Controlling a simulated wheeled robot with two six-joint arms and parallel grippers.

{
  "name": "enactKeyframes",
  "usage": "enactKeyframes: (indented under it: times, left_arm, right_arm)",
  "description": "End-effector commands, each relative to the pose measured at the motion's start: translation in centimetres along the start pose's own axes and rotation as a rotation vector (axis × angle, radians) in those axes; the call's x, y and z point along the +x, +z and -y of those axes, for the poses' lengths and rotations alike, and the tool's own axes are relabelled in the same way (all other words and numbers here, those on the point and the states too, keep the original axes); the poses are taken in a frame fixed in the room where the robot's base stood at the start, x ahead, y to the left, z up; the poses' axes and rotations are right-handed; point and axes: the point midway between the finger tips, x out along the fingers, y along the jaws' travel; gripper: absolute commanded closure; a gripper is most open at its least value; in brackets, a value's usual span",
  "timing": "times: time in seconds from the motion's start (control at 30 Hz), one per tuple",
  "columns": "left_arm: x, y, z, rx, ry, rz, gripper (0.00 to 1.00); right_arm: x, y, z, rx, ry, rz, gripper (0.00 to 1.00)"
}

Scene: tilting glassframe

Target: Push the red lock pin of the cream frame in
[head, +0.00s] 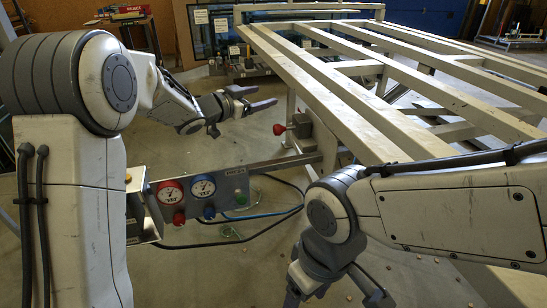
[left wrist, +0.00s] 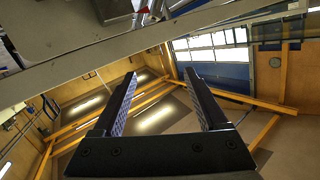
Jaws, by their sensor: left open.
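The cream frame (head: 365,120) is a tilted slatted rack on the right of the head view. Its red lock pin (head: 279,129) shows as a red round knob on a short stem at a grey block on the frame's near left post. My left gripper (head: 257,98) is open and empty, above and left of the red knob, apart from it.
A control panel (head: 205,195) with red and blue gauges and knobs sits below my left arm. Blue and black hoses (head: 262,212) run from it over the floor. A pale beam (left wrist: 150,40) crosses the top of the left wrist view. Glass panes (head: 210,38) stand behind.

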Motion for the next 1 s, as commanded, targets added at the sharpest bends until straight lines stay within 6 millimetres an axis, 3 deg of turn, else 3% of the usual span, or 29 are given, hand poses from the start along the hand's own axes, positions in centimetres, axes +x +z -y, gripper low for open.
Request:
enactKeyframes:
  times: [0.03, 0.2, 0.33, 0.57, 1.0]
  left_arm:
    - [0.4, 4.3, 0.2, 0.004, 0.038, -0.041, 0.24]
    - [-0.5, 10.0, 0.4, 0.007, 0.197, -0.156, 0.24]
    - [-1.7, 12.7, 0.2, -0.001, 0.287, -0.202, 0.24]
    - [-1.9, 13.8, -0.3, -0.008, 0.349, -0.228, 0.24]
    - [5.0, 12.2, -3.0, -0.007, 0.349, -0.229, 0.24]
  right_arm:
    - [3.9, 0.2, -0.3, 0.0, 0.0, 0.0, 0.29]
    - [8.4, 0.5, -0.6, 0.0, 0.0, 0.0, 0.29]
    - [10.3, 0.6, -0.8, 0.0, 0.0, 0.0, 0.29]
    - [11.4, 0.6, -0.8, 0.0, 0.0, 0.0, 0.29]
    - [14.4, 0.8, -1.0, 0.0, 0.0, 0.0, 0.29]
